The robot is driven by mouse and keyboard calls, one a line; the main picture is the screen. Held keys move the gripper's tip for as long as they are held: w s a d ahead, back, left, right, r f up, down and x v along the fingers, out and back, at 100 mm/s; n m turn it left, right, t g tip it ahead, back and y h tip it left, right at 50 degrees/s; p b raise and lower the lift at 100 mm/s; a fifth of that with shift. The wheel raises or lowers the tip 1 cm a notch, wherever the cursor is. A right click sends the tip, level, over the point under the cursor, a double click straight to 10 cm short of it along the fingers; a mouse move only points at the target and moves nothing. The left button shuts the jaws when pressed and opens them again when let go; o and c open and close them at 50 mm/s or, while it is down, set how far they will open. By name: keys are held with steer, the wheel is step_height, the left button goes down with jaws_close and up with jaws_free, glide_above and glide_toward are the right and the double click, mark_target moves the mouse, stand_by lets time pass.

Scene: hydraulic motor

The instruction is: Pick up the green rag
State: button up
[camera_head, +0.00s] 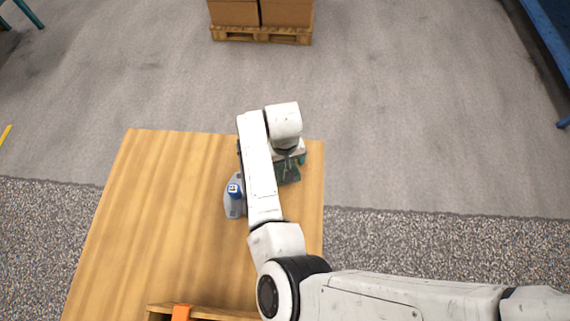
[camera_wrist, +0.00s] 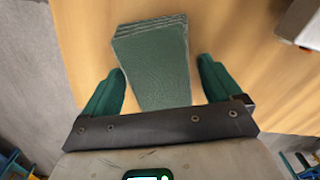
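The green rag (camera_wrist: 153,68) is a folded, layered dark green cloth. In the wrist view it lies over the wooden table, with its near end between the two green fingers of my gripper (camera_wrist: 160,88). The fingers are apart, with a visible gap on the right side of the rag and little gap on the left. In the head view the rag (camera_head: 289,174) shows below my gripper (camera_head: 288,158) near the table's right edge, partly hidden by my arm.
The wooden table (camera_head: 165,215) has free room on its left. An orange item (camera_head: 181,312) sits at the near edge. Boxes on a pallet (camera_head: 262,34) stand on the floor beyond.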

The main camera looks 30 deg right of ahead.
steer(key=c, duration=0.9)
steer(key=shift+c, duration=0.2)
steer(key=shift+r, duration=0.5)
steer(key=r, duration=0.2)
steer(key=shift+s+r, duration=0.2)
steer(key=shift+r, duration=0.2)
steer(key=s+r, duration=0.4)
steer(key=r, duration=0.1)
steer(key=shift+s+a+r, duration=0.1)
steer(key=shift+s+a, duration=0.1)
steer(key=shift+a, duration=0.1)
steer(key=s+r, duration=0.4)
steer(key=s, duration=0.5)
steer(key=shift+a, duration=0.4)
